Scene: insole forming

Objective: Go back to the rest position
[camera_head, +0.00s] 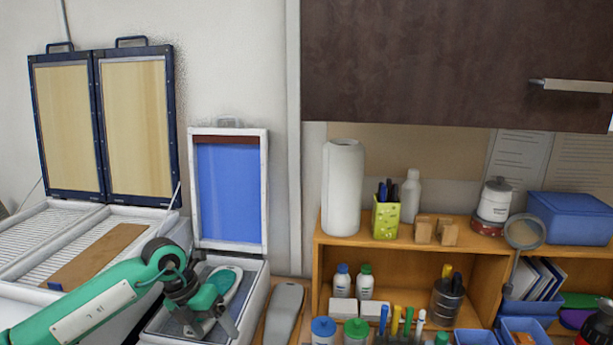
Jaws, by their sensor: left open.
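My left arm comes in from the left, and its gripper (209,322) hangs over the small open case (258,290), jaws apart. A pale insole-shaped piece (233,290) lies in the case beside the gripper and is partly hidden by it; I cannot tell if they touch. A grey sole-shaped piece (284,308) lies right of the case. The large open double press (20,238) stands at the left with a brown board (98,258) lying in it. My right gripper is not in view.
A wooden shelf (390,259) fills the right, with a paper roll (343,188), bottles, a pen cup (386,216) and a blue box (570,218). Small bottles and markers crowd its front. A dark cabinet (430,60) hangs above. The space before the wall above the small case is clear.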

